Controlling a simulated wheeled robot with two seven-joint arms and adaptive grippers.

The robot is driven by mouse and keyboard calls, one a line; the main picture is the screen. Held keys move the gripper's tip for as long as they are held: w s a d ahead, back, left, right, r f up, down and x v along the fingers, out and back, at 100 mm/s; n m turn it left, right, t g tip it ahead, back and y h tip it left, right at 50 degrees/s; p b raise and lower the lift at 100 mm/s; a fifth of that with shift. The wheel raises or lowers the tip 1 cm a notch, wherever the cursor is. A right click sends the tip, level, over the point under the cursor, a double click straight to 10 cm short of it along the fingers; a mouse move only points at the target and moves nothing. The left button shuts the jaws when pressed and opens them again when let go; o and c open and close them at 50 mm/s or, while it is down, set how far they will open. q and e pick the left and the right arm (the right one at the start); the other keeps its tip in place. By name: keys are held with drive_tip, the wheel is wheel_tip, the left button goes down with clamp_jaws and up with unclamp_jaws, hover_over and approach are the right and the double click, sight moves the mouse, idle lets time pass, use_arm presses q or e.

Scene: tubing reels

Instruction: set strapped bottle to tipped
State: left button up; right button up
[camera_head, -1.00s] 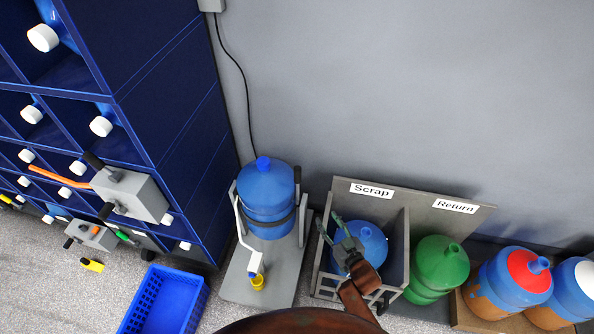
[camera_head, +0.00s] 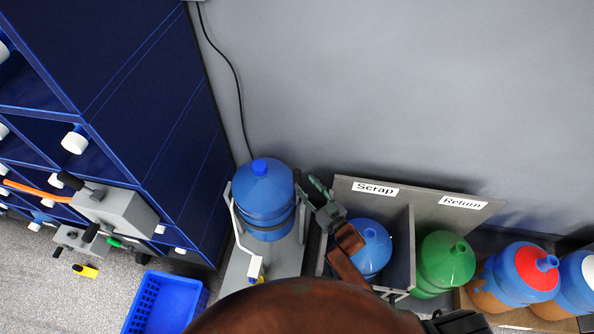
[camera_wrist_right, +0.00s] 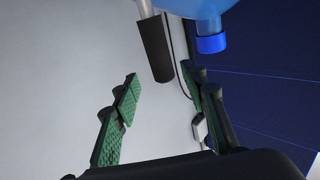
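The strapped bottle (camera_head: 264,208) is blue with a blue cap and stands upright in a grey tipping stand (camera_head: 236,280), with a dark strap around it. A dark grip on a light bar (camera_wrist_right: 155,48) rises at the stand's right side. My right gripper (camera_head: 312,189) is just right of the bottle, near that grip. In the right wrist view its green-padded fingers (camera_wrist_right: 163,88) are apart with nothing between them, and the dark grip lies beyond the fingertips. The bottle's cap (camera_wrist_right: 211,43) shows at upper right there.
The Scrap and Return bin (camera_head: 420,205) stands right of the stand, with a blue bottle (camera_head: 369,240) in it. A green bottle (camera_head: 444,262) and two-coloured bottles (camera_head: 525,270) are further right. A blue rack (camera_head: 150,130) and blue crate (camera_head: 160,302) are at left.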

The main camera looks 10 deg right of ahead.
sight(299, 178)
drive_tip(key=b+x, duration=0.1)
drive_tip(key=x, duration=0.5)
drive_tip(key=shift+a, duration=0.15)
clamp_jaws()
idle(0.5)
